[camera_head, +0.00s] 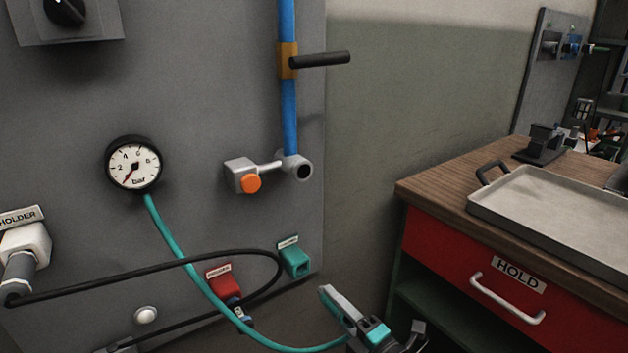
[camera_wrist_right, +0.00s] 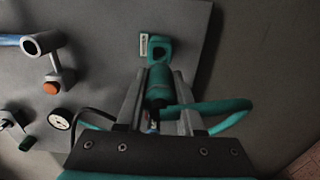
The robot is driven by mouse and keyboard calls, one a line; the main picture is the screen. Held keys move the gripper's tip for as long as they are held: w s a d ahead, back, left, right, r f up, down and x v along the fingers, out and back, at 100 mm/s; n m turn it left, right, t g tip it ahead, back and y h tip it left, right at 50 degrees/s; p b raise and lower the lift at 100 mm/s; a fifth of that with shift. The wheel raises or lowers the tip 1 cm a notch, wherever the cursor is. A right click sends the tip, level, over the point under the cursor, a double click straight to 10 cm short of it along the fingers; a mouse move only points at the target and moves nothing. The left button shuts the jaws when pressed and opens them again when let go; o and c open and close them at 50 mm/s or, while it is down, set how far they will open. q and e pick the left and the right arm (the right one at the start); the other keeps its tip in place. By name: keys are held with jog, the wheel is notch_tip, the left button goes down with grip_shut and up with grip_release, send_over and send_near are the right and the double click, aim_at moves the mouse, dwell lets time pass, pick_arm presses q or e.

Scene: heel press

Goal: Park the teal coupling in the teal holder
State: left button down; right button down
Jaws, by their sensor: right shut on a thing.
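The teal holder (camera_head: 294,259) is a small square socket with a label, low on the grey panel near its right edge. The teal coupling (camera_head: 375,332) is on the end of a teal hose at the bottom of the head view. My right gripper (camera_wrist_right: 159,82) is shut on the teal coupling (camera_wrist_right: 160,88), partly hiding it. In the right wrist view the teal holder (camera_wrist_right: 159,48) lies just beyond the coupling's front end. They look nearly in line; whether they touch I cannot tell. My left gripper is not in view.
The teal hose (camera_head: 178,251) hangs from a pressure gauge (camera_head: 134,164). A black hose (camera_head: 150,278) loops past a red holder (camera_head: 222,283). A white holder (camera_head: 25,247) is at far left. A red cabinet (camera_head: 440,247) with a metal tray (camera_head: 545,205) stands right.

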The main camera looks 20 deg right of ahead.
jog(key=shift+b+x, duration=0.45)
jog(key=shift+x, duration=2.05)
jog(key=shift+p, duration=0.35)
dwell(0.3)
jog(key=shift+b+x, duration=0.4)
jog(key=shift+x, duration=1.1)
jog(key=shift+c, duration=2.3)
grip_release()
